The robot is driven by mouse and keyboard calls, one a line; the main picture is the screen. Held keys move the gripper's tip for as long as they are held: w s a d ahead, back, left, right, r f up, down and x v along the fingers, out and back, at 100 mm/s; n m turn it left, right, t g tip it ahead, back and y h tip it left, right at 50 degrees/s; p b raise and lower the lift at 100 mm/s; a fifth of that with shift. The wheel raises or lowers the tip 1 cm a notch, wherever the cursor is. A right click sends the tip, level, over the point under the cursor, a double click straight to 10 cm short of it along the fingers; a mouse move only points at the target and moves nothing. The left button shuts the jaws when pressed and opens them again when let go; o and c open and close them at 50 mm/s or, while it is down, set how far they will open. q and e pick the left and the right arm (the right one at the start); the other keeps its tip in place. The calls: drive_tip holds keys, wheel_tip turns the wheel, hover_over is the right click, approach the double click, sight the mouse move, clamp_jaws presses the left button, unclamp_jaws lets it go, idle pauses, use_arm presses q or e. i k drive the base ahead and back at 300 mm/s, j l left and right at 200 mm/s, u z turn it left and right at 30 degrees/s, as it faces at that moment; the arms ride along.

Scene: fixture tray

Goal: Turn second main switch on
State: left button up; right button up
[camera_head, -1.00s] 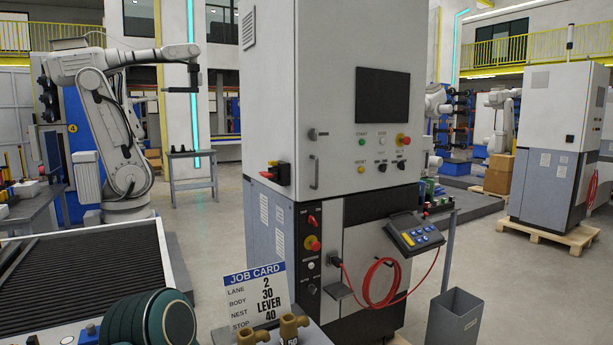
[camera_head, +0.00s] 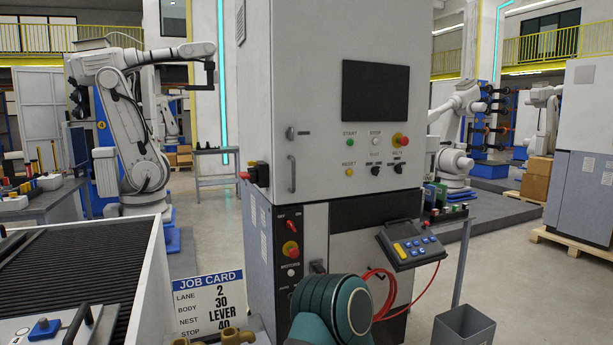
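A grey control cabinet (camera_head: 265,110) stands in the middle of the head view. A red-and-black rotary switch (camera_head: 257,174) sticks out of its left side. A small red-handled switch (camera_head: 293,227) sits at the top of the black lower panel, with small labels above it; its setting is too small to read surely. A teal rounded link of my arm rises at the bottom middle, in front of the cabinet's lower part. It hides part of the black panel's foot. Neither gripper shows.
A pendant (camera_head: 410,245) with a red cable hangs at the cabinet's right. A job card (camera_head: 210,305) and brass fittings (camera_head: 240,337) stand at the bottom. A ribbed conveyor (camera_head: 75,270) lies left. A grey bin (camera_head: 463,333) stands on the floor at right.

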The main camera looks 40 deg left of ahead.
sight(252, 175)
drive_tip(key=i+l+z, duration=0.2)
drive_tip(key=i, duration=0.4)
drive_tip(key=i+l+z, duration=0.2)
drive_tip(key=i, duration=0.4)
drive_tip(key=i+u, duration=0.25)
drive_tip(key=u, duration=0.2)
drive_tip(key=i+u, duration=0.25)
drive_tip(key=u, duration=0.25)
drive_tip(key=i+l+u, duration=0.1)
drive_tip(key=i+u, duration=0.15)
drive_tip(key=u, duration=0.2)
drive_tip(key=i+u, duration=0.2)
drive_tip(key=u, duration=0.3)
drive_tip(key=i+u, duration=0.2)
drive_tip(key=u, duration=0.3)
drive_tip(key=i+u, duration=0.15)
drive_tip(key=u, duration=0.35)
